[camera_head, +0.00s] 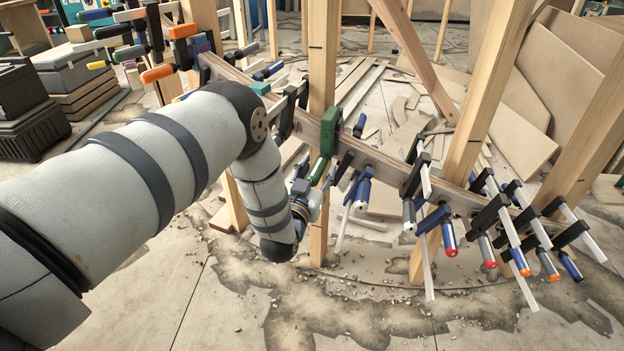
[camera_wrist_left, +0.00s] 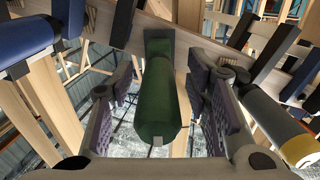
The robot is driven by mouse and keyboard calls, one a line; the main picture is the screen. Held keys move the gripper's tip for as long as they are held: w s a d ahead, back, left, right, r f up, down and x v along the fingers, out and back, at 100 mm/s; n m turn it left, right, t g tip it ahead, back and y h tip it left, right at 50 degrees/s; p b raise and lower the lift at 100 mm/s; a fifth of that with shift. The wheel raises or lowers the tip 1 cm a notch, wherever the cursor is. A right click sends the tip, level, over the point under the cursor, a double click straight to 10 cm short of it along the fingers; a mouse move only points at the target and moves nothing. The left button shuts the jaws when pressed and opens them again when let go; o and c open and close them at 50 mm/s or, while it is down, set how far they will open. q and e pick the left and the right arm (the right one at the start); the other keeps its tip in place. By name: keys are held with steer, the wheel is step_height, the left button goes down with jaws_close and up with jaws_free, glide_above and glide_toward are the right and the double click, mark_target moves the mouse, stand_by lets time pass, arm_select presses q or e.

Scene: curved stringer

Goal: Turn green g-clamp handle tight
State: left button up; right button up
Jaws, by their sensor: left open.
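The green g-clamp (camera_head: 331,128) grips the curved wooden stringer, and its green handle (camera_head: 318,171) points down toward the near side. In the left wrist view the handle (camera_wrist_left: 159,105) fills the middle, with the clamp body (camera_wrist_left: 158,46) behind it. My left gripper (camera_head: 308,190) is at the handle, partly hidden by my arm in the head view. In the wrist view its open fingers (camera_wrist_left: 158,98) stand one on each side of the handle, with visible gaps. My right gripper is in neither view.
Blue-handled bar clamps (camera_head: 360,188) sit close to the right of the green clamp. More clamps with orange handles (camera_head: 183,31) line the stringer at upper left. Wooden posts (camera_head: 323,60) stand close behind. The floor in front is clear apart from debris.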

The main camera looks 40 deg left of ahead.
arm_select(q)
steer(key=v, duration=0.9)
steer(key=shift+s+d, duration=0.15)
steer(key=shift+s, duration=0.2)
steer(key=shift+r, duration=0.1)
steer(key=p+v, duration=0.6)
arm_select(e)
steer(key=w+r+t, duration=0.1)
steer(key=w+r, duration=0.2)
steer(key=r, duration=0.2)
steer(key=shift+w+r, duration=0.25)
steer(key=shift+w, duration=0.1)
